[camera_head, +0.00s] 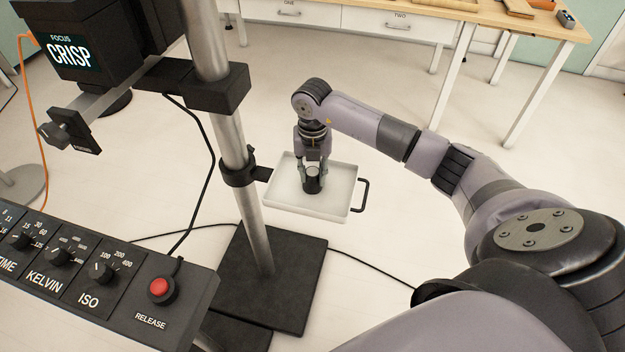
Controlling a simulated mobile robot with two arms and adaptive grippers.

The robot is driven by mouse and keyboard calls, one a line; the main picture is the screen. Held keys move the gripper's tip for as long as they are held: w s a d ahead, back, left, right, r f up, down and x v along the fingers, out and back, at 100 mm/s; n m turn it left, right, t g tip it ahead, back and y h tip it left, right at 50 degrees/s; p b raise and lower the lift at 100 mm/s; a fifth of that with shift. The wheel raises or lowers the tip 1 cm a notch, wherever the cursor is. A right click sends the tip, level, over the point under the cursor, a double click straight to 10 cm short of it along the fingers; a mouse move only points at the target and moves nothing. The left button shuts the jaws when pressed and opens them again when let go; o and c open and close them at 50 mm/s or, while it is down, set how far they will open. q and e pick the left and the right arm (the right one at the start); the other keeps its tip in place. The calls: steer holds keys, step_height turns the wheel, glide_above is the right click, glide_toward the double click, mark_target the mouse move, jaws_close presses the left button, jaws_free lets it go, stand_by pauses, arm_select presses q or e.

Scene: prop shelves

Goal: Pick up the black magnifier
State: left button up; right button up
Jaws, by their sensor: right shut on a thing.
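The black magnifier (312,184) is a small dark cylinder over the white tray (283,203). My right gripper (312,174) points down over the tray, with its fingers on either side of the magnifier and shut on it. I cannot tell whether the magnifier touches the tray floor or is a little above it. My left gripper is out of view.
The tray is clamped to a metal pole (255,228) on a black base and has a black side handle (362,196). A control panel with a red release button (159,288) fills the lower left. A wooden table (480,14) with drawers stands behind. Cables cross the floor.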

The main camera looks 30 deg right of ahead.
jaws_close()
